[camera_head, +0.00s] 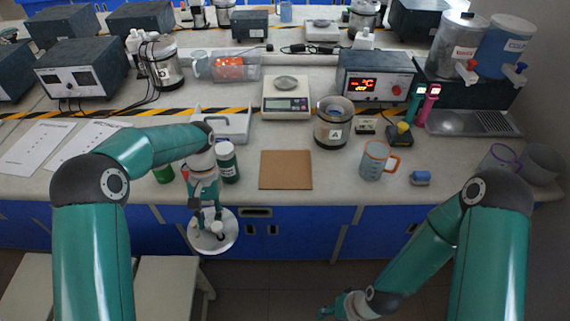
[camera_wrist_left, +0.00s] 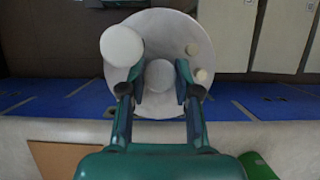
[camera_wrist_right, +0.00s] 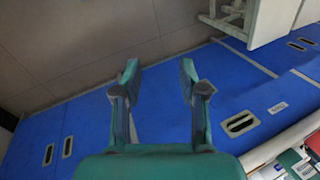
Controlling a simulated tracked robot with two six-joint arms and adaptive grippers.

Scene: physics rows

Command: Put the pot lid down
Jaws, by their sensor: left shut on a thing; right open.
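The pot lid is a white round disc (camera_head: 228,240) with a knob. My left gripper (camera_head: 212,222) is shut on it and holds it in front of the bench's front edge, over the floor side. In the left wrist view the lid (camera_wrist_left: 150,30) lies beyond the fingers, and the round knob (camera_wrist_left: 160,76) sits between the fingertips (camera_wrist_left: 157,82). My right gripper (camera_head: 340,308) is low at the bottom of the head view, in front of the blue cabinets. In the right wrist view its fingers (camera_wrist_right: 158,80) are apart with nothing between them.
A brown square board (camera_head: 286,170) lies bare near the bench's front edge. A dark green bottle (camera_head: 227,162) stands beside my left arm. A steel pot marked A (camera_head: 332,125), a scale (camera_head: 286,100) and an orange-handled measuring cup (camera_head: 376,160) stand farther right or back.

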